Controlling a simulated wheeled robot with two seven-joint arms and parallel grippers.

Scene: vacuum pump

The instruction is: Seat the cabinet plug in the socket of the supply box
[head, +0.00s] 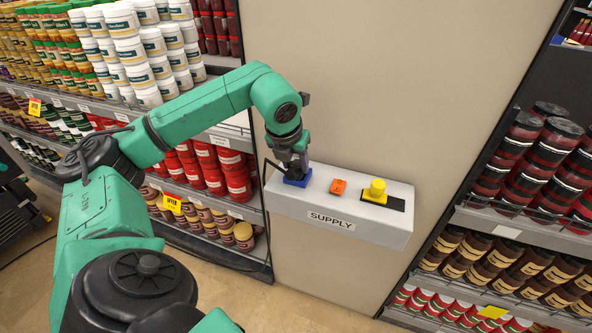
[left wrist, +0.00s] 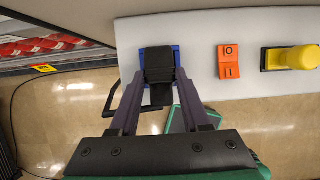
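The white supply box (head: 300,207) with its SUPPLY label sticks out from the beige wall panel. The blue socket (head: 298,182) is at its left end and shows in the left wrist view (left wrist: 143,53) as a blue rim. The black plug (left wrist: 160,62) lies over the socket and covers most of it; I cannot tell how deep it sits. My left gripper (head: 291,165) is over the socket, with its two fingers closed on the plug's sides in the left wrist view (left wrist: 161,88). My right gripper is not in view.
An orange rocker switch (head: 338,187) and a yellow knob (head: 377,187) on a black-and-yellow base are to the right on the box. A black cable (left wrist: 108,106) loops beside the plug. Stocked shelves (head: 232,139) flank the panel.

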